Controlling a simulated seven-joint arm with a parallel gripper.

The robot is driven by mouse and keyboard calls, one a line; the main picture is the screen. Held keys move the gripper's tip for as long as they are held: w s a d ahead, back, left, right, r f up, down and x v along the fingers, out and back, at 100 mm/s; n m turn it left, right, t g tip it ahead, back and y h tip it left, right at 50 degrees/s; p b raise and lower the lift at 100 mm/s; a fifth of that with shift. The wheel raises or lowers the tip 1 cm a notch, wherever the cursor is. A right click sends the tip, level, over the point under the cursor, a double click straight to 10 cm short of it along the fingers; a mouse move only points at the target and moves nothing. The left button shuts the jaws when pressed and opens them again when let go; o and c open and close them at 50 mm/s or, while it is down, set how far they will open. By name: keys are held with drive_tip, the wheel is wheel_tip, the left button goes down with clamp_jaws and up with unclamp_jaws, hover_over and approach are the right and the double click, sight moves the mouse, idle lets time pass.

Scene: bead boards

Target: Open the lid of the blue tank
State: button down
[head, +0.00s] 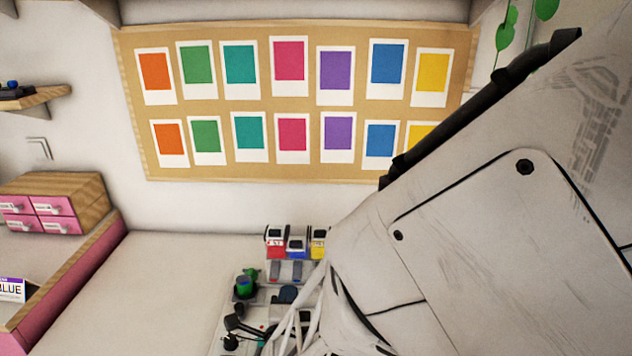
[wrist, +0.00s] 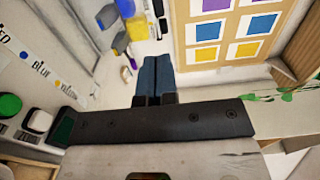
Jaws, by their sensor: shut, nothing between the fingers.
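The blue tank (head: 297,246) is a small blue and white container with a dark top. In the head view it stands between a red tank (head: 276,243) and a yellow tank (head: 319,241) at the back of the work area. It is too small to tell how its lid sits. My gripper (wrist: 155,62) shows in the wrist view as two dark blue fingers pressed together, with nothing between them. In the head view my arm hides the gripper. In the wrist view small blue and yellow things lie beyond the fingertips, but I cannot tell which is the blue tank.
A grey board with black and green small items, including a green cup (head: 245,287), lies before the tanks. My large white arm covers the right side. A corkboard (head: 300,172) with coloured cards hangs behind. The white table (head: 165,290) to the left is clear.

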sight(295, 245)
drive_tip(key=shift+w, duration=0.2)
drive_tip(key=shift+w, duration=6.8)
drive_tip(key=shift+w, duration=0.15)
drive_tip(key=shift+w, duration=0.55)
drive_tip(key=shift+s, duration=0.15)
drive_tip(key=s, duration=1.3)
drive_tip(key=shift+s, duration=0.35)
drive_tip(key=c, duration=1.8)
unclamp_jaws()
drive_tip(key=shift+c, duration=0.2)
